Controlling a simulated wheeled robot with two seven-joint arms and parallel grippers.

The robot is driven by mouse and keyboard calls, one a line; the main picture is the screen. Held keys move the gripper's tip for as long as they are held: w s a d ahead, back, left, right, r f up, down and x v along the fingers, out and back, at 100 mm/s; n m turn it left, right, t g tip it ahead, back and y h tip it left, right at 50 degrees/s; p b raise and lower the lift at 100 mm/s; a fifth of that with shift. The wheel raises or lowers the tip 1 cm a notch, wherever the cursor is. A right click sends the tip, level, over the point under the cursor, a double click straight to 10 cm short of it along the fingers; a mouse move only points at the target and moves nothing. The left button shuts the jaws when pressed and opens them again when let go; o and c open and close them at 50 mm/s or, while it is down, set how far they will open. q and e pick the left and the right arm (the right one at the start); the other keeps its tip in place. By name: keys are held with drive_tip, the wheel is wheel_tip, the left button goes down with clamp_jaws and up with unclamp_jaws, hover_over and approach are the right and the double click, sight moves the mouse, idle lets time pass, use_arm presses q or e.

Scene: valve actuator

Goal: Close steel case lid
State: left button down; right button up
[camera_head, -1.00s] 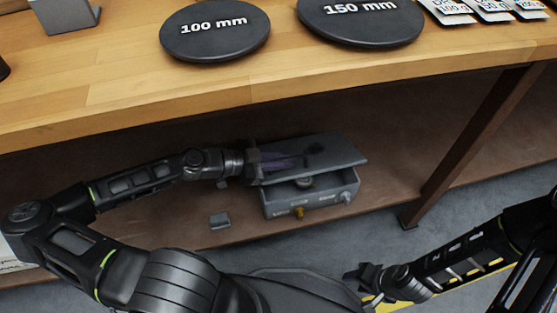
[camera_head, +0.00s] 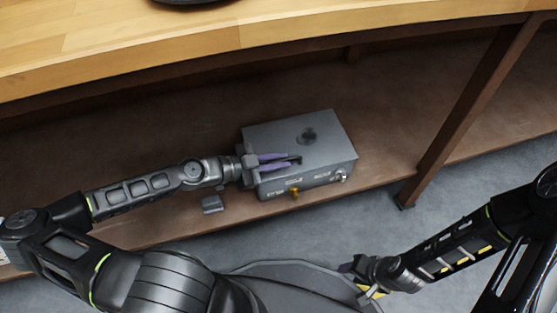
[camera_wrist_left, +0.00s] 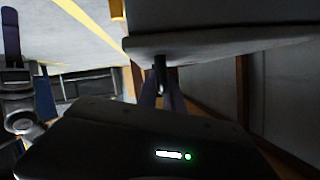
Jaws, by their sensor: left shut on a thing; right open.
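The grey steel case (camera_head: 315,178) sits on the low brown shelf under the workbench. Its lid (camera_head: 285,130) lies flat over the box, and no gap shows between them in the head view. My left gripper (camera_head: 291,160) is at the lid's front left, its purple fingers shut on a small dark part of the lid near the front edge. In the left wrist view the fingers (camera_wrist_left: 164,95) meet at this dark part (camera_wrist_left: 160,75) below a grey slab-like edge. My right gripper (camera_head: 352,268) is open and empty, low in front of the shelf, away from the case.
A brass fitting (camera_head: 295,191) and a silver fitting (camera_head: 341,176) stick out of the case front. A small grey block (camera_head: 212,204) lies on the shelf to the left. A brown table leg (camera_head: 465,110) stands to the right.

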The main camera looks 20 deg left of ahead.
use_arm(q)
drive_tip(key=shift+f, duration=0.3)
drive_tip(key=c, duration=1.8)
unclamp_jaws()
drive_tip(key=shift+o, duration=0.2)
drive_tip(key=shift+r, duration=0.1)
drive_tip(key=shift+s+a+r, duration=0.2)
drive_tip(key=shift+s+a, duration=0.1)
drive_tip(key=p+v, duration=0.2)
drive_tip(key=v, duration=0.4)
drive_tip(key=shift+s+a, duration=0.3)
drive_tip(key=shift+r, duration=0.1)
